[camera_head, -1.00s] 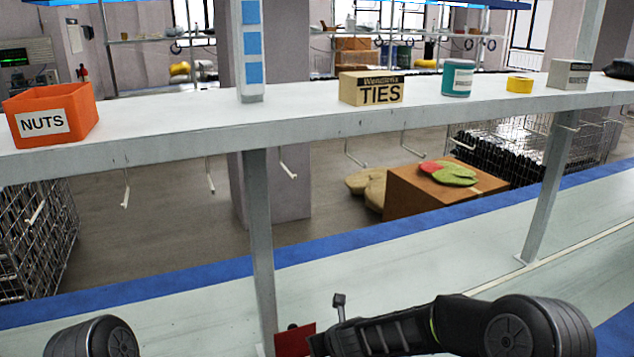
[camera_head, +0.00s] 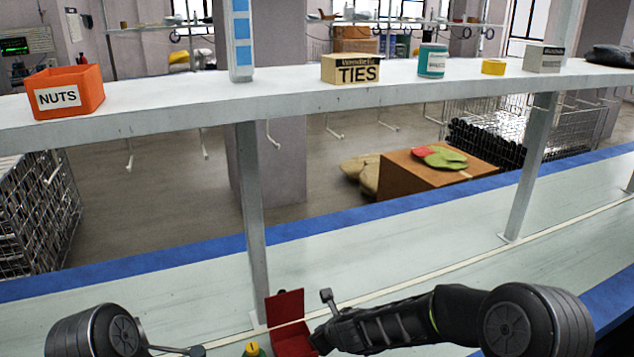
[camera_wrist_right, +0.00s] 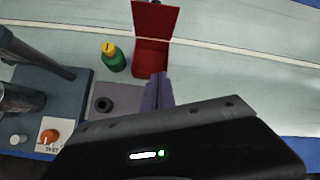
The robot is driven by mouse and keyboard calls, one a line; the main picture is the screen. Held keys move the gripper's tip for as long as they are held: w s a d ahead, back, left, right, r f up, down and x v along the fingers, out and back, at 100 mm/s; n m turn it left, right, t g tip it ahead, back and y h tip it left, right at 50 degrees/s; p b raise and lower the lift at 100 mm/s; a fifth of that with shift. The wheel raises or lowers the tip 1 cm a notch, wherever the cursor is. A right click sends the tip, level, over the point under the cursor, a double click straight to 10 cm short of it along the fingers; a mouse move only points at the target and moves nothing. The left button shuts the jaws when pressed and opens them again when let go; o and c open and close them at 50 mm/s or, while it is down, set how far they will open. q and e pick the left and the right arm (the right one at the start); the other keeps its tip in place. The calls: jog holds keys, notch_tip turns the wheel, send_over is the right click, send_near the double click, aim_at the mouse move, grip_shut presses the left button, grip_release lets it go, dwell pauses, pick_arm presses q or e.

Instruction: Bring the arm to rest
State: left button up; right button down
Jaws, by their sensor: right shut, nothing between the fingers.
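My right arm (camera_head: 400,318) reaches in from the right along the bottom of the head view, its end near an open red box (camera_head: 290,310). In the right wrist view my right gripper (camera_wrist_right: 158,90) is shut, with its fingers together and nothing between them. The fingertips overlap the lower edge of the red box (camera_wrist_right: 153,55) in the picture; I cannot tell if they touch. Part of my left arm (camera_head: 98,332) shows at the lower left; its gripper is out of view.
A green bottle with a yellow cap (camera_wrist_right: 112,57) stands left of the red box. A grey device with an orange knob (camera_wrist_right: 49,137) is at the lower left. A shelf (camera_head: 190,105) carries an orange NUTS bin (camera_head: 85,88) and a TIES box (camera_head: 350,70). The bench right of the box is clear.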

jog(key=s+d+f+n+g, duration=0.2)
jog(key=s+f+n, duration=0.5)
jog(key=s, duration=0.5)
jog(key=s+d+f+n+g, duration=0.2)
jog(key=s+f+n+g, duration=0.1)
jog(key=s+f+n, duration=0.4)
jog(key=s+d+f+n+g+b, duration=0.1)
jog(key=s+f+n, duration=0.6)
jog(key=s, duration=1.1)
jog(key=d+n+g, duration=0.1)
jog(key=n, duration=0.3)
jog(key=shift+d+f+n+y, duration=0.2)
jog(key=shift+f+n+y, duration=0.1)
jog(key=shift+f+y, duration=0.1)
